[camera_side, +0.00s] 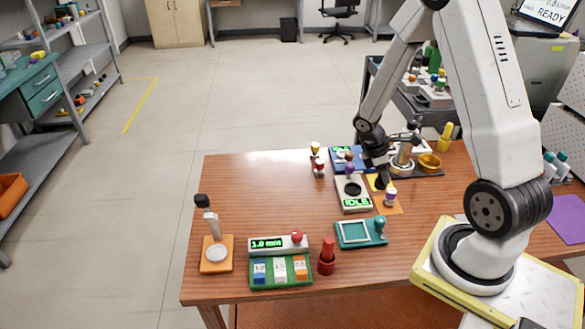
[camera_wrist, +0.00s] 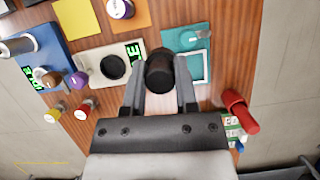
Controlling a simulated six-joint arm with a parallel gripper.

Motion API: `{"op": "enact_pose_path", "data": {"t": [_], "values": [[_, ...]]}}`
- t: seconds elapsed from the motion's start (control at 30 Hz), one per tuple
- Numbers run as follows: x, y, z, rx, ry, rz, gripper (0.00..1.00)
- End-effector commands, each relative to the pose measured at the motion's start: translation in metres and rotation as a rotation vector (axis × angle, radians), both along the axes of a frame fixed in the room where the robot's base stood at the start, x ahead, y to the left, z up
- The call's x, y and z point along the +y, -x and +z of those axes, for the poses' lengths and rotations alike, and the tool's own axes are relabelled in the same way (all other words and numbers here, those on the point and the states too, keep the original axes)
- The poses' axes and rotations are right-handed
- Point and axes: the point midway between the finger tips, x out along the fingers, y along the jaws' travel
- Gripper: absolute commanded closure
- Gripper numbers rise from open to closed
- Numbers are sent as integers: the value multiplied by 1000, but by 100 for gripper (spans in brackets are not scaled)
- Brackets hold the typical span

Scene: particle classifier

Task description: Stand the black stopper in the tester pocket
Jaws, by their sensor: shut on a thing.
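My gripper (camera_wrist: 160,88) is shut on the black stopper (camera_wrist: 158,70), which sits between the two fingertips in the wrist view. In the side view my gripper (camera_side: 383,172) is beside the tester (camera_side: 353,202), to its right and above the table. The tester is a pale box with a green-lit display reading IDLE. Its round dark pocket (camera_side: 352,189) looks empty; in the wrist view the pocket (camera_wrist: 113,67) is left of the stopper, apart from it. The stopper's lower end is hard to make out in the side view.
A purple-capped vial (camera_side: 390,197) stands on an orange mat (camera_side: 398,208) close to my gripper. A teal frame with a knob (camera_side: 361,233) lies in front. Yellow and red pieces (camera_side: 317,160) stand left. The table's left middle is clear.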

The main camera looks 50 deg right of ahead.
Motion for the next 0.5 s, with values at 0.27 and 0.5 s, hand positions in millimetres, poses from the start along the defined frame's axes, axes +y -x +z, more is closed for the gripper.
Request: {"op": "enact_pose_path", "data": {"t": [0.27, 0.5], "values": [[-19, -31, -17, 0, 0, 0, 100], [-34, -58, -30, 0, 0, -1, 100]]}}
